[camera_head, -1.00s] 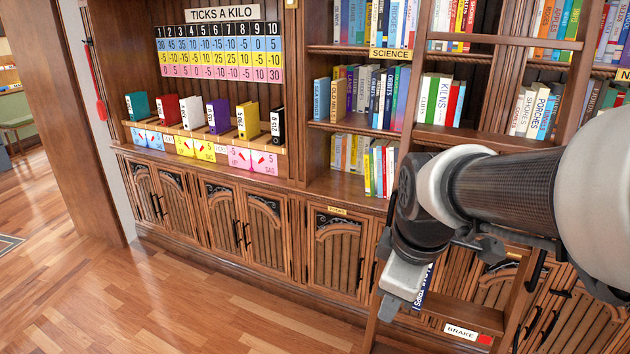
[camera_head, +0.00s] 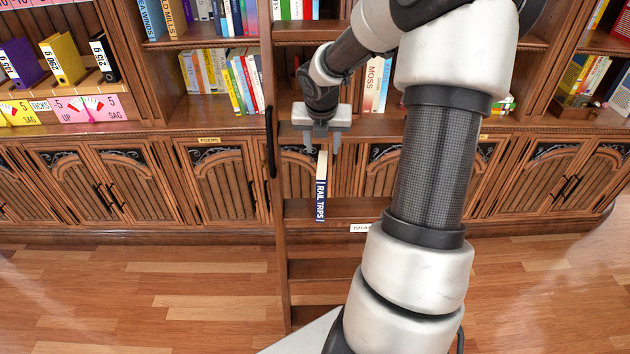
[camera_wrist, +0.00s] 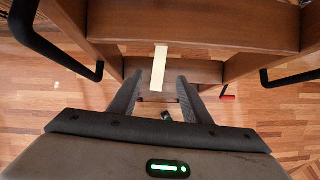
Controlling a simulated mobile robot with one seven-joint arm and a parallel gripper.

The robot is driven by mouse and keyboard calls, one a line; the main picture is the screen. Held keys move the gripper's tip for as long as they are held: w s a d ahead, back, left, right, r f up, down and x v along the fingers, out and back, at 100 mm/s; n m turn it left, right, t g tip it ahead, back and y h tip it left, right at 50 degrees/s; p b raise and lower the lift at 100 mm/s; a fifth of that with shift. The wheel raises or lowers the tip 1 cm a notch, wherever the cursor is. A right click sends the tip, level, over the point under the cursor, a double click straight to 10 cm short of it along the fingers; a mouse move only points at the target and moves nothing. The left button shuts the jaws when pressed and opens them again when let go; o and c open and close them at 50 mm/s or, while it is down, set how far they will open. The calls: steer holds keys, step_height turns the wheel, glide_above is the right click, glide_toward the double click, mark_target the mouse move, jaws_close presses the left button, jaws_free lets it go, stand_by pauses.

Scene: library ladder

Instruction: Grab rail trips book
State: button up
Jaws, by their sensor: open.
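The rail trips book (camera_head: 320,198) stands upright on a ladder step (camera_head: 352,207). Its dark blue spine reads "RAIL TRIPS" and its top is cream. My gripper (camera_head: 322,150) is open and empty, pointing down just above the book, its fingertips near the level of the book's top. In the wrist view the book's top edge (camera_wrist: 159,66) is a pale strip between the lines of the two fingers (camera_wrist: 156,90), somewhat beyond the tips. I cannot tell whether the fingers reach down past the top.
The wooden ladder has a left side rail (camera_head: 277,225) and a black handle (camera_head: 270,142). A "BRAKE" label (camera_head: 360,228) is partly hidden by my arm. Cabinet doors (camera_head: 222,180) stand behind. The floor (camera_head: 150,290) at left is clear.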

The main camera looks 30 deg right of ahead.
mark_target(322, 165)
steer(key=b+x, duration=0.1)
steer(key=x, duration=1)
steer(key=shift+f, duration=0.1)
steer(key=x, duration=0.4)
steer(key=shift+w+f+b, duration=0.2)
steer(key=shift+b, duration=0.15)
steer(key=shift+d+f, duration=0.1)
steer(key=shift+f, duration=0.1)
steer(key=shift+f, duration=0.25)
jaws_close()
